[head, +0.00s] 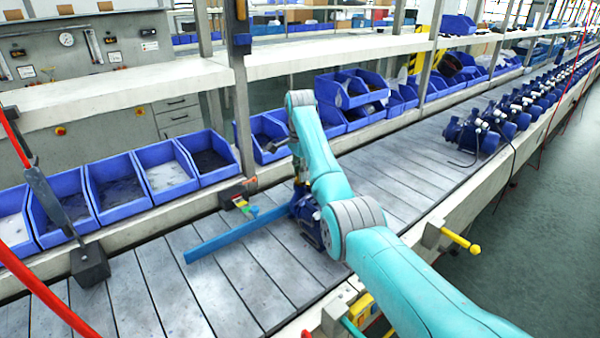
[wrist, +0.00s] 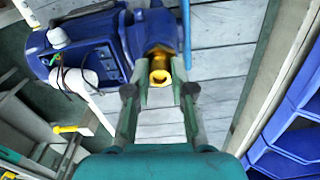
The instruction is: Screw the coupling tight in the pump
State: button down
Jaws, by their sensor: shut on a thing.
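The blue pump (head: 312,222) stands on the slatted line, partly hidden behind my arm in the head view. In the wrist view the pump (wrist: 90,52) lies at the upper left, with its port towards the middle. The brass coupling (wrist: 160,70) sits at the pump's port, its round open end facing the camera. My gripper (wrist: 162,88) is shut on the coupling, one finger on each side. In the head view my gripper (head: 299,190) is small and partly hidden at the pump. I cannot tell how deep the coupling sits in the port.
A blue bar (head: 235,236) lies across the slats (head: 215,290) beside the pump. Blue bins (head: 115,188) line the far side, and a shelf (head: 120,85) runs above them. A row of pumps (head: 490,125) stands farther down the line. A dark hanging tool (head: 88,262) is at the left.

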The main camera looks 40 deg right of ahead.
jog(key=shift+m, duration=1)
jog(key=m, duration=0.3)
jog(key=c, duration=1.1)
grip_release()
jog(key=shift+n, duration=1.5)
